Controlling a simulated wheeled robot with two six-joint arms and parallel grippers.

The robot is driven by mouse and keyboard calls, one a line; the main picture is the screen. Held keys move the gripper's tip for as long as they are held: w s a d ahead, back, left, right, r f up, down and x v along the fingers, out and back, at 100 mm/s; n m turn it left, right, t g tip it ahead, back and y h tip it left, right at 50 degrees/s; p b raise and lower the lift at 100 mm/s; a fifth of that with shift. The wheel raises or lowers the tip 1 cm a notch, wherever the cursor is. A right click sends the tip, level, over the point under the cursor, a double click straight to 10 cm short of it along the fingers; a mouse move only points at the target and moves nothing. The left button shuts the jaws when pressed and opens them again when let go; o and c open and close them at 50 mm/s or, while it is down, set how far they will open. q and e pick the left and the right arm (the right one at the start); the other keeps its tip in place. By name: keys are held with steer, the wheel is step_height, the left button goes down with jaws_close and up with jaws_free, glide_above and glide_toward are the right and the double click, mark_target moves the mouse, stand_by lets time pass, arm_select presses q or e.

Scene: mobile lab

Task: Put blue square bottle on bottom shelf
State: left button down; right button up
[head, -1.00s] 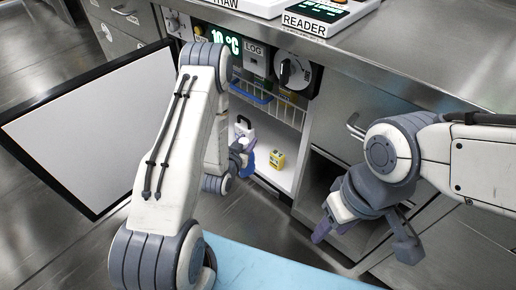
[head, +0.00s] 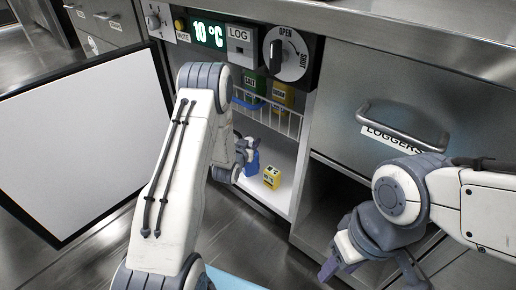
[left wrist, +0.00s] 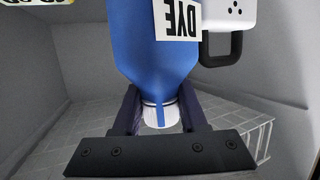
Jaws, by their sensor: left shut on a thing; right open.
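A blue bottle (head: 252,163) with a square-looking body is inside the open cabinet, at the bottom shelf (head: 283,160). It fills the top of the left wrist view (left wrist: 158,55), upside down there, with a white label reading DYE. My left gripper (head: 245,152) is shut on its narrow neck near the white cap; both fingers (left wrist: 160,112) flank the neck. My left arm hides part of the bottle in the head view. I cannot tell whether its base touches the shelf. My right gripper (head: 368,272) is open and empty, outside the cabinet at lower right.
A yellow bottle (head: 271,177) stands on the bottom shelf, right of the blue bottle. A white container with a black handle (left wrist: 222,35) is close beside it. Above, a wire rack (head: 283,120) holds green and yellow bottles. The open door (head: 75,130) is at left.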

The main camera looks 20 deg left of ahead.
arm_select(q)
steer(key=w+f+b, duration=0.1)
steer(key=w+b, duration=0.1)
steer(key=w+f+b, duration=0.2)
steer(key=shift+w+f+b, duration=0.15)
steer(key=shift+w+b, duration=0.1)
steer(key=shift+b, duration=0.05)
steer(key=shift+f, duration=0.1)
steer(key=shift+f, duration=0.15)
steer(key=shift+c, duration=2.2)
jaws_free()
